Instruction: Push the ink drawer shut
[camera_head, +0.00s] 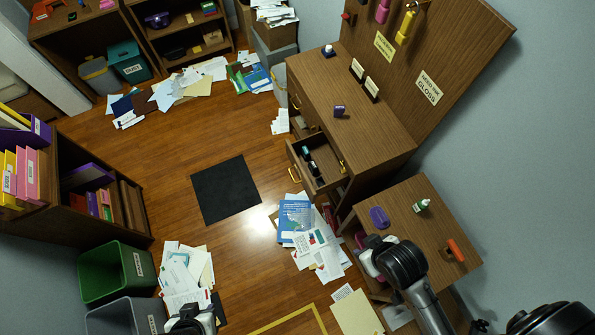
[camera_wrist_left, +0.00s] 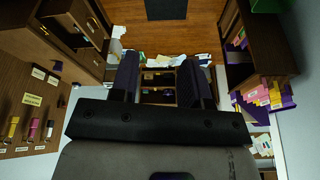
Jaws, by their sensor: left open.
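The ink drawer (camera_head: 322,184) is pulled out from the front of the wooden cabinet (camera_head: 365,95). Dark and teal bottles (camera_head: 308,158) lie inside it, and a brass handle (camera_head: 294,174) is on its front. My left gripper (camera_head: 190,322) is at the bottom edge of the head view, well apart from the drawer. In the left wrist view its two fingers (camera_wrist_left: 158,82) are spread with nothing between them. My right arm's end (camera_head: 370,264) is beside the small side table, below the drawer in the picture; its fingertips cannot be made out.
The side table (camera_head: 405,210) bears a purple item (camera_head: 379,217), a small green-capped bottle (camera_head: 422,205) and an orange item (camera_head: 456,250). Papers (camera_head: 318,245) lie on the floor below the drawer. A black mat (camera_head: 225,190) lies left of it. A bookshelf (camera_head: 75,222) and bins (camera_head: 117,272) stand left.

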